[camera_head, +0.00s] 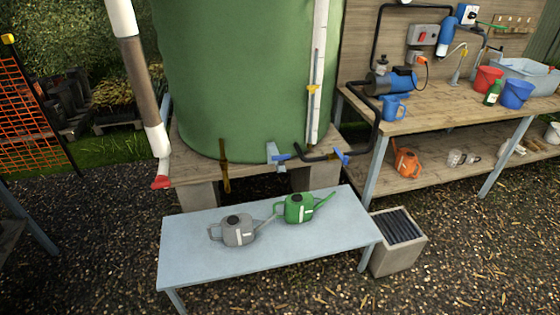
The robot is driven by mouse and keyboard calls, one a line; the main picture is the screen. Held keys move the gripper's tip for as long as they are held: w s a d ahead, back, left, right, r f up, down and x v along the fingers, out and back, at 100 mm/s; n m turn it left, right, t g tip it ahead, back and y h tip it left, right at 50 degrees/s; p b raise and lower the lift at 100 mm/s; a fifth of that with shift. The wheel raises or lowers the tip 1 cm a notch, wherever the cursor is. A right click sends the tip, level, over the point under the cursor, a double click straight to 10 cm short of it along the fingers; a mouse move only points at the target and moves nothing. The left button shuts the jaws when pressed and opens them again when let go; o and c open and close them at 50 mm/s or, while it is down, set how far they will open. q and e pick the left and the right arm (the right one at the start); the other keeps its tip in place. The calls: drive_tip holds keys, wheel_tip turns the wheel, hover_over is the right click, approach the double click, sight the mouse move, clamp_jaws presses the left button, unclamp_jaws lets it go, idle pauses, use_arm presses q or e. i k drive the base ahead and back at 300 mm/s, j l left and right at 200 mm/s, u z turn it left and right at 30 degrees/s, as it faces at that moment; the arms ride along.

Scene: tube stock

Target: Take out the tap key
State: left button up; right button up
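I cannot make out a tap key for certain. A brown upright piece with a short crossbar (225,170) stands against the front edge of the tank's wooden stand; I cannot tell what it is. Two blue tap handles (341,157) sit on the dark pipe low at the right of the green tank (245,75). A grey watering can (238,231) and a green watering can (299,208) stand upright on a pale blue table (190,265). Neither of my grippers is in view.
A wooden workbench (440,108) on the right holds a blue pump (395,82), a blue jug (394,108) and buckets. An orange can (406,162) is on its lower shelf. A grated box (398,240) stands beside the low table. Gravel in front is clear.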

sight(280, 159)
drive_tip(key=i+l, duration=0.1)
drive_tip(key=i, duration=0.5)
drive_tip(key=i+l, duration=0.1)
drive_tip(key=i, duration=0.45)
